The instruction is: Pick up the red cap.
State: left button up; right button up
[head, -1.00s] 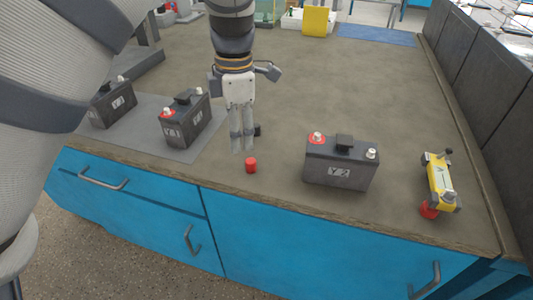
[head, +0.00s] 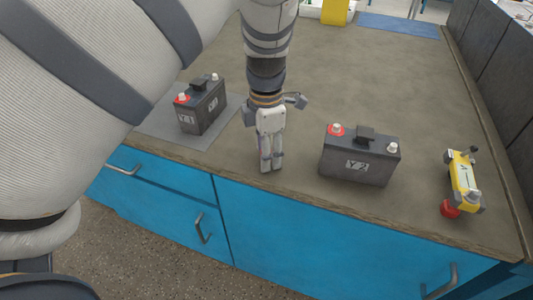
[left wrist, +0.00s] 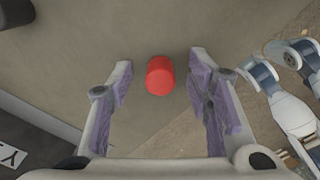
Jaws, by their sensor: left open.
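The red cap (left wrist: 160,76) stands on the bench top in the left wrist view, between and just beyond the fingertips of my left gripper (left wrist: 161,66). The fingers are apart and do not touch it. In the head view my left gripper (head: 271,168) points down near the bench's front edge and hides the cap. My right gripper is not in the head view; part of an arm (left wrist: 300,110) shows at the right of the left wrist view.
A battery (head: 203,107) stands on a grey mat (head: 160,125) to the left. Another battery (head: 358,160) stands right of my left gripper. A yellow device (head: 463,178) with a red part sits farther right. The bench (head: 330,75) is clear behind.

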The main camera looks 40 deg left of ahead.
pick_arm(q)
jog(key=shift+r, duration=0.1)
jog(key=c, duration=0.9)
jog(key=shift+o, duration=0.2)
